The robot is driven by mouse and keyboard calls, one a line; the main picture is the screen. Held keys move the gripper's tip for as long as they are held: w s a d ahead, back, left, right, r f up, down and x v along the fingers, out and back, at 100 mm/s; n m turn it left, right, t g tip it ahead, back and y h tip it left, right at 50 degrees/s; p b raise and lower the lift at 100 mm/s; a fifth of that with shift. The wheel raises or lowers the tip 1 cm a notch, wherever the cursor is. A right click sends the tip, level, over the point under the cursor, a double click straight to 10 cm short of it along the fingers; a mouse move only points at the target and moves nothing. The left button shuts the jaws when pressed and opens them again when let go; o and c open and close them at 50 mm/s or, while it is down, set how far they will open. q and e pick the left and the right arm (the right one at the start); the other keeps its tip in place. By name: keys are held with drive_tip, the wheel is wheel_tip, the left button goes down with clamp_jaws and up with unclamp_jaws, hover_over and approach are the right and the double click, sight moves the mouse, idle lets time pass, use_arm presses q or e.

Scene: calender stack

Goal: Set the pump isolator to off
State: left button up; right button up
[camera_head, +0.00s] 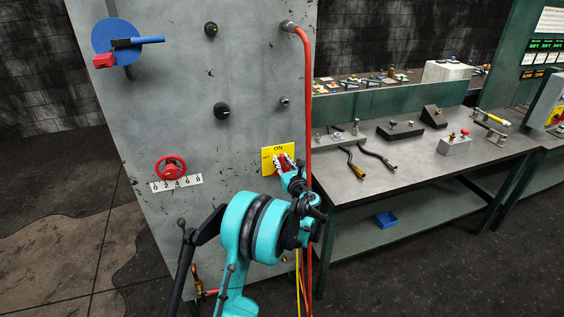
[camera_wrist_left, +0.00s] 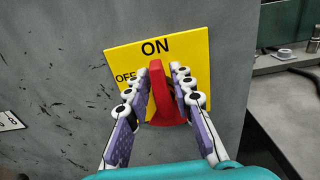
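The pump isolator is a yellow plate (camera_head: 268,155) marked ON and OFF with a red handle, on the grey panel. In the left wrist view, the yellow plate (camera_wrist_left: 122,57) has ON at its top and OFF at its left. The red handle (camera_wrist_left: 158,92) stands upright, its upper end towards ON. My left gripper (camera_head: 284,162) is at the plate. Its fingers (camera_wrist_left: 164,88) stand on either side of the handle, close to it; the left finger seems slightly apart, and firm contact cannot be told. My right gripper is not in view.
The grey panel (camera_head: 150,120) also carries a red valve wheel (camera_head: 171,168), a blue disc with a lever (camera_head: 115,43) and black knobs (camera_head: 222,110). A red hose (camera_head: 307,110) hangs just right of the plate. A workbench (camera_head: 425,160) with tools stands further right.

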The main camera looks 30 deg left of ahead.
use_arm(q)
clamp_jaws()
drive_tip(key=n+b, duration=0.1)
drive_tip(key=n, duration=0.4)
drive_tip(key=s+a+f+n+b, duration=0.1)
drive_tip(key=n, duration=0.3)
drive_tip(key=s+f+n+b, duration=0.1)
drive_tip(key=n, duration=0.4)
drive_tip(key=shift+a+n, duration=0.3)
drive_tip(key=shift+f+n+b, duration=0.15)
drive_tip(key=shift+n, duration=0.65)
drive_tip(key=shift+f+n+b, duration=0.15)
drive_tip(key=shift+n, duration=0.65)
